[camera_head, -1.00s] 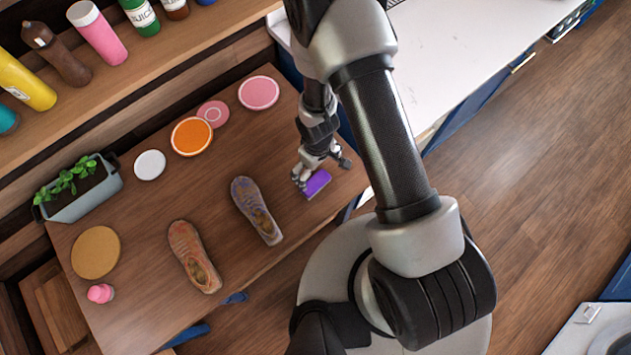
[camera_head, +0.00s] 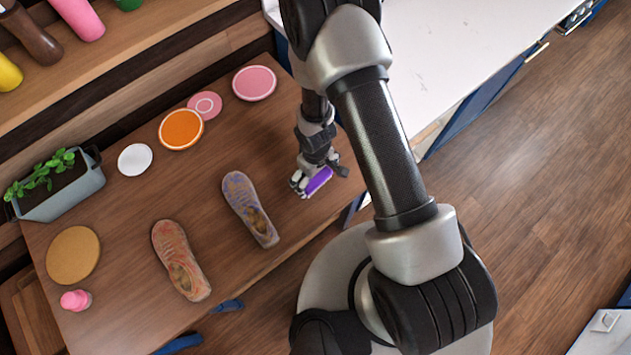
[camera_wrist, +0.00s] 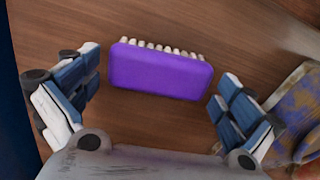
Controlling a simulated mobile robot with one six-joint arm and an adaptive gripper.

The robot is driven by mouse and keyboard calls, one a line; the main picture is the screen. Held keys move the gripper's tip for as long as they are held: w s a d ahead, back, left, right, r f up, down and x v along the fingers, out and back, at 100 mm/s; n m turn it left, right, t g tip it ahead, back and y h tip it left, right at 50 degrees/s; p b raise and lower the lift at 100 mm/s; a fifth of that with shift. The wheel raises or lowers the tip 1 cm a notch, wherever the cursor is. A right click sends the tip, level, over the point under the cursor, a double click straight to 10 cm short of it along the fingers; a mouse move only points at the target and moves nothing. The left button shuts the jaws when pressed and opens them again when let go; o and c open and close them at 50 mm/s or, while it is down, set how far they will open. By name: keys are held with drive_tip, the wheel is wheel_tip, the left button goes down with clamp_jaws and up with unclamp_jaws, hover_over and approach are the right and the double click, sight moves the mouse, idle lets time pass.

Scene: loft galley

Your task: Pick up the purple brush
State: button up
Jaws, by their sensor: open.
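The purple brush (camera_head: 318,181) lies on the wooden table near its right end. In the wrist view the brush (camera_wrist: 160,72) shows its smooth purple back, with a row of pale bristles along its far edge. My gripper (camera_head: 308,184) is down at the brush and partly covers it in the head view. In the wrist view my gripper (camera_wrist: 158,105) is open, with one finger off each end of the brush. Neither finger visibly touches it. The exact height of the fingers above the table cannot be told.
Two worn shoes (camera_head: 250,208) and (camera_head: 180,260) lie left of the brush; the nearer one shows at the wrist view's right edge (camera_wrist: 300,105). A white counter (camera_head: 440,50) is behind.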

drive_tip(key=shift+f+b, duration=0.45)
drive_tip(key=shift+f, duration=0.35)
drive_tip(key=shift+r, duration=0.1)
drive_tip(key=shift+c, duration=0.4)
drive_tip(key=c, duration=0.7)
drive_tip(key=shift+c, duration=0.2)
drive_tip(key=shift+r, duration=0.1)
wheel_tip(320, 180, up, 20)
drive_tip(key=p, duration=2)
